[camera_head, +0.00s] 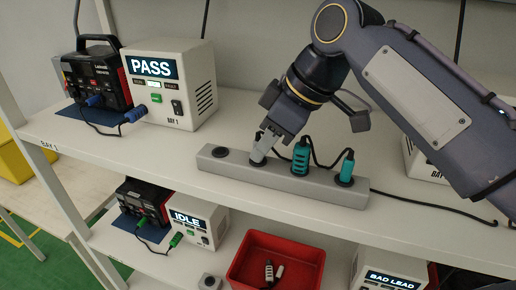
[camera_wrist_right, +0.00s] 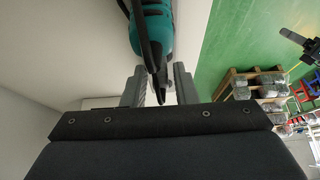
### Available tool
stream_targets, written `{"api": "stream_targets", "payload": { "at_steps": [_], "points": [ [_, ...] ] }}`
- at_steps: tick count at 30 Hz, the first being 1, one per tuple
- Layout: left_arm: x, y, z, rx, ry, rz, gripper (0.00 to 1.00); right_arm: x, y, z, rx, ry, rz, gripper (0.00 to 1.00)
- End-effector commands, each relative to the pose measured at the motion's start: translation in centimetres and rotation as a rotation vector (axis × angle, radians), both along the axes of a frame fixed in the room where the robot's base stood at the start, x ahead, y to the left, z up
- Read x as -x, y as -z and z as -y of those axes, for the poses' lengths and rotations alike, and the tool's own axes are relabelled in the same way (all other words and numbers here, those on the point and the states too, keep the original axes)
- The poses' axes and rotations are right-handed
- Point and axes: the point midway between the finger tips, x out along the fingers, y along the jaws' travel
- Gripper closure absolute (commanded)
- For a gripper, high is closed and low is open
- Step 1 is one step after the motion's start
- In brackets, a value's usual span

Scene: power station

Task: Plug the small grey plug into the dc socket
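My right gripper (camera_head: 265,139) points down at the long grey power strip on the upper shelf. A small grey plug (camera_head: 257,155) stands upright at the strip's second hole, directly under and between the fingertips. In the right wrist view the fingers (camera_wrist_right: 159,84) stand apart with a dark, narrow thing between them; whether they press on the plug is unclear. A grey and a white plug-like piece (camera_head: 269,271) lie in the red crate. I cannot make out which opening is the dc socket. My left gripper is out of view.
The strip (camera_head: 235,170) has an empty left hole and two teal plugs (camera_head: 301,157) close to my right gripper; one teal plug shows in the wrist view (camera_wrist_right: 151,30). Left stand a PASS box (camera_head: 180,105) and a black unit (camera_head: 95,78). Below are an IDLE box (camera_head: 198,222) and red crate (camera_head: 240,262).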

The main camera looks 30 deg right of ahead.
Motion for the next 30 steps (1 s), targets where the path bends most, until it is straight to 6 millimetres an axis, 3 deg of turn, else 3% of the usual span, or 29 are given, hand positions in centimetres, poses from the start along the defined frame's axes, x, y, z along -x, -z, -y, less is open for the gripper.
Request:
{"api": "stream_targets", "payload": {
  "at_steps": [3,9,17,30],
  "points": [
    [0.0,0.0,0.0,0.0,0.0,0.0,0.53,0.0,0.0,0.0,0.0,0.0,0.0,0.74],
    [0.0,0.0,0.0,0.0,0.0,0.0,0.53,0.0,0.0,0.0,0.001,0.0,-0.001,1.0],
    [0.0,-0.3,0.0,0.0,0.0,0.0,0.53,0.0,-0.3,0.0,0.0,0.0,0.0,1.0],
    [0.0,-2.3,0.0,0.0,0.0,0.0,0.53,0.0,-2.5,0.0,0.001,0.0,-0.001,1.0]
  ]
}}
